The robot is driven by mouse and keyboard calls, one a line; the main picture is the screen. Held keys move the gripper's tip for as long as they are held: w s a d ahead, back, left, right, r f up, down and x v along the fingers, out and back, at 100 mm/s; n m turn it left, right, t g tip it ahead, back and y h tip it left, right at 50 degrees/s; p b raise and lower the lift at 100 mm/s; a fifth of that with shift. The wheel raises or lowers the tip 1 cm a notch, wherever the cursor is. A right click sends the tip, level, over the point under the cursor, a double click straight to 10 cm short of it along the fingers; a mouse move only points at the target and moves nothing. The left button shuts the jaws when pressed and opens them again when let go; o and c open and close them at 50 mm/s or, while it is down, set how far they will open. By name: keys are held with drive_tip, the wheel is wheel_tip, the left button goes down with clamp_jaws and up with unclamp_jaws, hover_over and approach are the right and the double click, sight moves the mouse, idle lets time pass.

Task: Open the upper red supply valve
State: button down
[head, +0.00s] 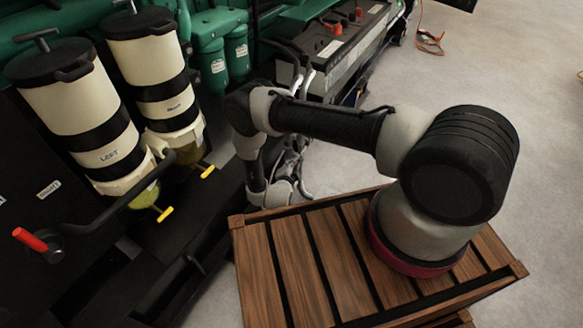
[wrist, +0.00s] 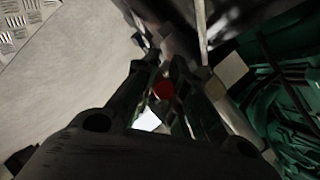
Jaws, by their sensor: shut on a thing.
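In the wrist view, my gripper (wrist: 162,84) has its two dark fingers closed around a small red thing (wrist: 164,90), which looks like the end of a red valve handle. Most of it is hidden by the fingers, and its valve body is too dark to make out. In the head view, my arm reaches back and down beside the machine, and the gripper and what it holds cannot be made out. Another red-tipped handle (head: 30,239) sticks out at the far left on the black panel, well away from my arm.
Two cream filter canisters, left (head: 90,112) and right (head: 157,75), have yellow taps (head: 166,214) below. A battery (head: 345,50) with red terminal caps stands behind my arm. A slatted wooden crate (head: 300,260) is in front. The grey floor (head: 480,60) is open to the right.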

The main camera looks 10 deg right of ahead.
drive_tip(key=shift+w+d+r+m+g+y, duration=0.1)
drive_tip(key=shift+r+m+g+y, duration=0.1)
drive_tip(key=shift+r+g+y, duration=0.25)
drive_tip(key=shift+w+d+r+m+g+y, duration=0.1)
drive_tip(key=shift+r+m+g+y, duration=0.25)
drive_tip(key=shift+g, duration=0.3)
drive_tip(key=shift+w+d+r+g+y, duration=0.15)
drive_tip(key=shift+r+g+y, duration=0.2)
drive_tip(key=shift+g, duration=0.15)
drive_tip(key=shift+w+d+r+g+y, duration=0.1)
drive_tip(key=shift+r+g+y, duration=0.25)
drive_tip(key=shift+g, duration=0.15)
drive_tip(key=shift+w+d+r+m+g+y, duration=0.2)
drive_tip(key=shift+d+r+g+y, duration=0.1)
drive_tip(key=shift+g+y, duration=0.25)
drive_tip(key=shift+w+d+r+m+g+y, duration=0.2)
drive_tip(key=shift+r+g+y, duration=0.1)
drive_tip(key=shift+g+y, duration=0.2)
drive_tip(key=shift+w+d+r+g+y, duration=0.25)
drive_tip(key=shift+w+g+y, duration=0.1)
drive_tip(key=shift+g+y, duration=0.35)
drive_tip(key=c, duration=1.5)
unclamp_jaws()
drive_tip(key=shift+o, duration=0.2)
drive_tip(key=shift+r, duration=0.1)
